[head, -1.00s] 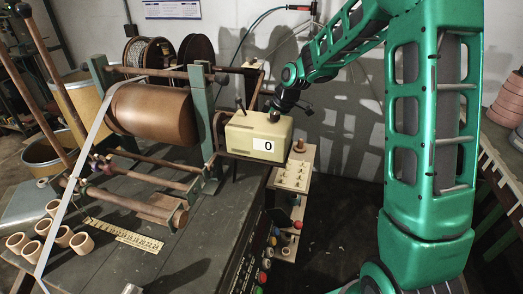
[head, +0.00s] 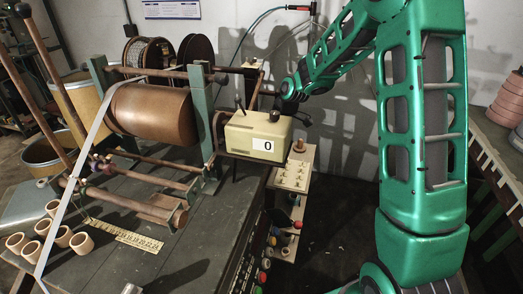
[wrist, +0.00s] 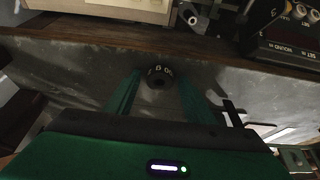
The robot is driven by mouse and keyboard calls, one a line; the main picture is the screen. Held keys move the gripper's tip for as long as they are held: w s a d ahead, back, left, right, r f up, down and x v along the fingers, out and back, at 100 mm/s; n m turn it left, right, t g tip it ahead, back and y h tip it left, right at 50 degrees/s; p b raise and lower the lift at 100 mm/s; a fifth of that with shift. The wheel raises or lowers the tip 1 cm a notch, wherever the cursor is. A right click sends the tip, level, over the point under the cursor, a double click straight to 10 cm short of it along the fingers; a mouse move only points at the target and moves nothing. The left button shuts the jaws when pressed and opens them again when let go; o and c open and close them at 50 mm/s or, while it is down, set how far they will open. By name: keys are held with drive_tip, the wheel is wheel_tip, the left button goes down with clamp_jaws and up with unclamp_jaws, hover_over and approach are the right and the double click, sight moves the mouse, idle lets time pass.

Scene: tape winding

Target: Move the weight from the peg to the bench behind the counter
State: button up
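In the wrist view a small dark round weight (wrist: 159,77) with pale lettering and a darker centre shows between the tips of my gripper (wrist: 160,85). The two green fingers flank it. I cannot tell whether they touch it, or whether it rests on the grey surface behind it. In the head view my gripper (head: 301,117) is low at the right rear of the beige counter (head: 243,137), which reads 0. Its fingertips and the weight are not clearly visible there. The counter's body also fills part of the wrist view's top edge (wrist: 110,7). I cannot make out the peg.
A dark knob (head: 274,116) stands on the counter's top. A light board (head: 292,172) with small fittings lies to its right. The winding roll (head: 153,113) is on the left. In the wrist view a brown wooden edge (wrist: 100,35) and a dark labelled box (wrist: 290,32) are close by.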

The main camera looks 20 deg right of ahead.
drive_tip(key=shift+r, duration=0.1)
drive_tip(key=v, duration=1.2)
drive_tip(key=s+d+r+m+h, duration=0.1)
drive_tip(key=s+d+m, duration=0.35)
drive_tip(key=s, duration=0.35)
drive_tip(key=s+d+r+m+h, duration=0.1)
drive_tip(key=s+d+m+h, duration=0.1)
drive_tip(key=s+d+m, duration=0.5)
drive_tip(key=s+d+m+g, duration=0.1)
drive_tip(key=s+m, duration=0.2)
drive_tip(key=s, duration=0.8)
drive_tip(key=s+d+f+m+g, duration=0.1)
drive_tip(key=s+m, duration=0.2)
drive_tip(key=s, duration=0.8)
drive_tip(key=shift+s+d+f, duration=0.3)
drive_tip(key=shift+f, duration=0.05)
drive_tip(key=shift+w+f+g+h, duration=0.25)
drive_tip(key=shift+w+g+h, duration=0.05)
drive_tip(key=shift+w, duration=0.3)
